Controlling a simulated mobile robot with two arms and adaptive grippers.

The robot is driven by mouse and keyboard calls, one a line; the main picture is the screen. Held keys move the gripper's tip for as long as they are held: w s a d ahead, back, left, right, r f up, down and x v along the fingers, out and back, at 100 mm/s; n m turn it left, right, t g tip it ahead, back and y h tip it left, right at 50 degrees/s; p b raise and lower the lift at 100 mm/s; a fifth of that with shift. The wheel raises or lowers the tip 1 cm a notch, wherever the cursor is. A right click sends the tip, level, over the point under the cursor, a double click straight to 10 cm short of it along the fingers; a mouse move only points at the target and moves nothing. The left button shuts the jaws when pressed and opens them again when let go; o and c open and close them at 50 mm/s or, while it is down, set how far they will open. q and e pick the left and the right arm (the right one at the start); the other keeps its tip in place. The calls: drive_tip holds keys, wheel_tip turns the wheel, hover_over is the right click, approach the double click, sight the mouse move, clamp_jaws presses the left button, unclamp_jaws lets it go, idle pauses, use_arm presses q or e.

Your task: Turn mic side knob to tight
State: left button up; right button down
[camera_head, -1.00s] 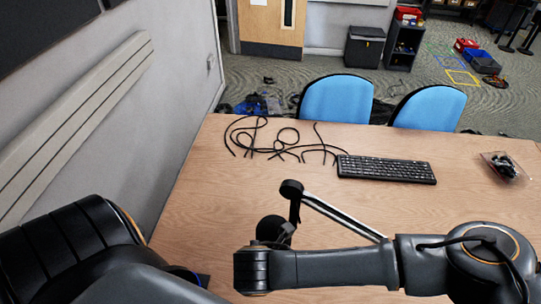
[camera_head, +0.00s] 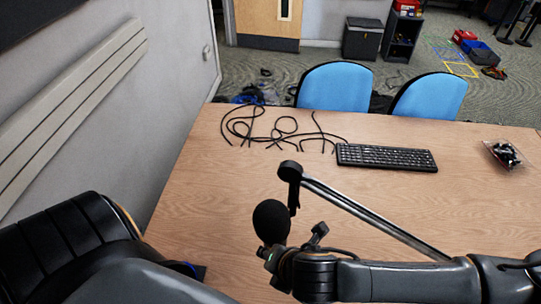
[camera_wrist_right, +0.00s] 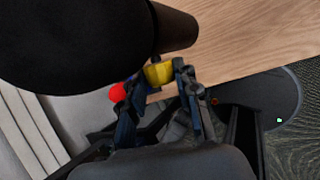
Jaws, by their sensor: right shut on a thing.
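The black foam-covered microphone (camera_head: 270,222) hangs from its boom arm (camera_head: 375,220) over the near part of the table. My right gripper (camera_head: 278,256) is just below and right of the foam ball. In the right wrist view the microphone (camera_wrist_right: 75,45) fills the upper left. There my right gripper (camera_wrist_right: 158,82) is shut on a small yellow knob-like part (camera_wrist_right: 159,72) beside the dark microphone body. A small red part (camera_wrist_right: 117,92) shows left of the fingers. Whether the knob is tight cannot be told. My left arm is at the lower left of the head view; its gripper is out of view.
Several black cables (camera_head: 275,132) lie at the table's far left edge. A black keyboard (camera_head: 385,157) and a small clear packet (camera_head: 504,155) lie to the right. Two blue chairs (camera_head: 335,87) stand behind the table (camera_head: 210,200). The left middle of the table is clear.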

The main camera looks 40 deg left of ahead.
drive_tip(key=shift+w+d+y+b, duration=0.1)
drive_tip(key=shift+w+y+b, duration=0.05)
drive_tip(key=shift+y+b, duration=0.65)
drive_tip(key=shift+g, duration=0.3)
drive_tip(key=c, duration=1)
unclamp_jaws()
drive_tip(key=v, duration=1.2)
